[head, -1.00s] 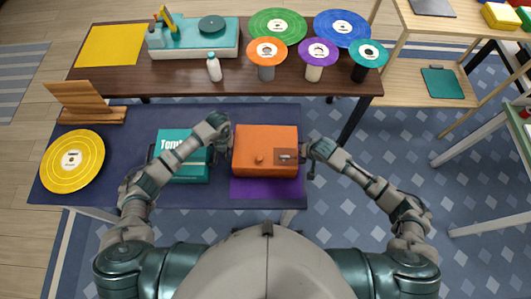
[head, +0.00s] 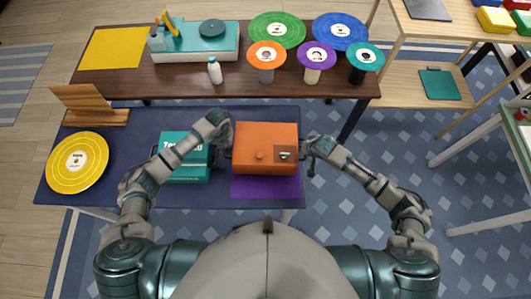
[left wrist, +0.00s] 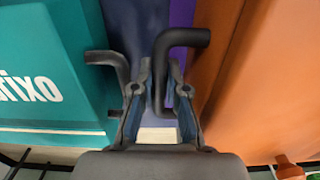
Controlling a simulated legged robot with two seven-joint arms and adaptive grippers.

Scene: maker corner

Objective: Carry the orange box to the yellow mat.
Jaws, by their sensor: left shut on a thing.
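The orange box (head: 265,140) is at the near table, over a purple patch (head: 265,188), with a knob and a latch on its face. My left gripper (head: 224,143) is at its left side, shut on the box's black handle, which bends between the fingers in the left wrist view (left wrist: 180,38). My right gripper (head: 309,153) is at the box's right side. Its fingers are too small to tell if they are shut. The yellow mat (head: 112,47) lies at the left end of the brown back table. Whether the box touches the table is hard to tell.
A teal box (head: 185,172) stands close left of the orange box, its handle (left wrist: 105,58) beside my left gripper. The brown table (head: 170,88) also bears a teal machine (head: 195,45), a white bottle (head: 214,70) and several discs on stands. A wooden stand (head: 90,104) and yellow disc (head: 77,162) are at left.

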